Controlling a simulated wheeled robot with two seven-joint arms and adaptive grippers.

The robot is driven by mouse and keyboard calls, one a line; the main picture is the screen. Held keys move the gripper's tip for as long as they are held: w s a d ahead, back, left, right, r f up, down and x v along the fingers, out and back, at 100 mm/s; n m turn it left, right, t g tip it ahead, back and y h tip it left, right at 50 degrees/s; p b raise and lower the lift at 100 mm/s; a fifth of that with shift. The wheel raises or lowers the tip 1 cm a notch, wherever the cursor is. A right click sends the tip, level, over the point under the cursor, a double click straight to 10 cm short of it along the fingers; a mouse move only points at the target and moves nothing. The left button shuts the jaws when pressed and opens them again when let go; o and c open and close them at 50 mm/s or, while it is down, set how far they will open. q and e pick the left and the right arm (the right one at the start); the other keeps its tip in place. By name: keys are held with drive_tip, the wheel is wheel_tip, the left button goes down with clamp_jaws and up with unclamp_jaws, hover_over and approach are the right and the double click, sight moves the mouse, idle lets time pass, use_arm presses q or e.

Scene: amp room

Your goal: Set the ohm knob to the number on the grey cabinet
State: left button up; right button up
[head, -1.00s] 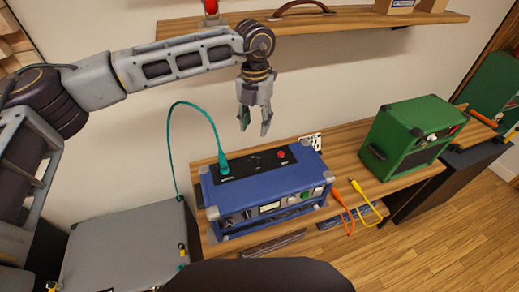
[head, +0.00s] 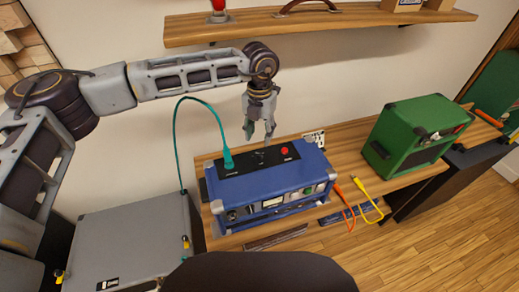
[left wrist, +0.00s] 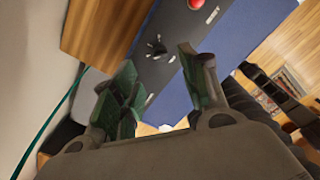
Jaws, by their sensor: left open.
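The blue amplifier (head: 285,179) stands on the wooden bench with a black panel on its top. The ohm knob appears to be the small dark knob (left wrist: 157,48) on that panel; the number it points to is too small to read. My left gripper (head: 259,134) is open and points down just above the panel, apart from it. In the left wrist view the knob lies just beyond the gap between the open fingers (left wrist: 158,72). The grey cabinet (head: 130,232) stands at the lower left with a small black label (head: 108,284), unreadable here. My right gripper is not in view.
A teal cable (head: 176,135) plugs into the panel's left end, and a red button (head: 284,151) is to the knob's right. A green amplifier (head: 412,135) stands on the right. A wooden shelf (head: 350,22) is above.

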sight(259, 156)
use_arm(q)
drive_tip(key=shift+f+p, duration=0.65)
drive_tip(key=shift+f, duration=3.5)
clamp_jaws()
